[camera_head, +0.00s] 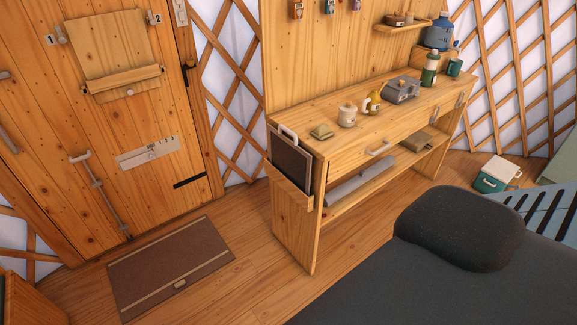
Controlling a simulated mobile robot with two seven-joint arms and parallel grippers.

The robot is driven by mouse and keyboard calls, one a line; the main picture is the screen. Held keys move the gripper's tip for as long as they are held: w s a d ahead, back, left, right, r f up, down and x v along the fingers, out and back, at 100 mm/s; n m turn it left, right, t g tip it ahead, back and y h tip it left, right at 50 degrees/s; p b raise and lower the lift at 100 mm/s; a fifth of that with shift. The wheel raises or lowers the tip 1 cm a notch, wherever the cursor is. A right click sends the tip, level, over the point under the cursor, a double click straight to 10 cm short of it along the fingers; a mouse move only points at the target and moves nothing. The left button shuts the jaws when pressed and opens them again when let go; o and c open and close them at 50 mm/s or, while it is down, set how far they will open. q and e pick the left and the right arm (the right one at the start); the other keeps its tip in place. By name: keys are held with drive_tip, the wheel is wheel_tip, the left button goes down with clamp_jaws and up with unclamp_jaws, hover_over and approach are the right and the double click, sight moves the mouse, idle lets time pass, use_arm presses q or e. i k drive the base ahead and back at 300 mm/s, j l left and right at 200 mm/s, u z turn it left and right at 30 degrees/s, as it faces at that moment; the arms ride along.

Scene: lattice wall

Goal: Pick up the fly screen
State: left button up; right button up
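A dark, mesh-like panel in a thin frame with a pale handle on top, which looks like the fly screen (291,160), stands upright in a wooden holder (290,190) on the left end of the long wooden sideboard. Its lower part is hidden by the holder's front, and its handle stands above it. Neither of my grippers is in view, and nothing is seen touching the screen.
The sideboard (313,220) holds a mug, bottle and other items. A brown mat (170,265) lies before the wooden door (95,130). A dark cushion (460,225) on a dark padded surface (400,285) fills the lower right. Floor between mat and sideboard is clear.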

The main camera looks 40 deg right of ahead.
sight(285, 154)
drive_tip(key=i+l, duration=0.15)
drive_tip(key=l, duration=0.2)
drive_tip(key=i+l, duration=0.15)
drive_tip(key=l, duration=0.25)
drive_tip(key=i+l, duration=0.1)
drive_tip(key=l, duration=0.25)
drive_tip(key=i+l, duration=0.15)
drive_tip(key=l, duration=0.2)
drive_tip(key=i+l, duration=0.15)
drive_tip(key=l, duration=0.2)
drive_tip(key=i+l, duration=0.15)
drive_tip(key=l, duration=0.25)
drive_tip(key=i+l, duration=0.15)
drive_tip(key=l, duration=0.2)
drive_tip(key=i+l, duration=0.15)
drive_tip(key=l, duration=0.2)
drive_tip(key=u, duration=0.05)
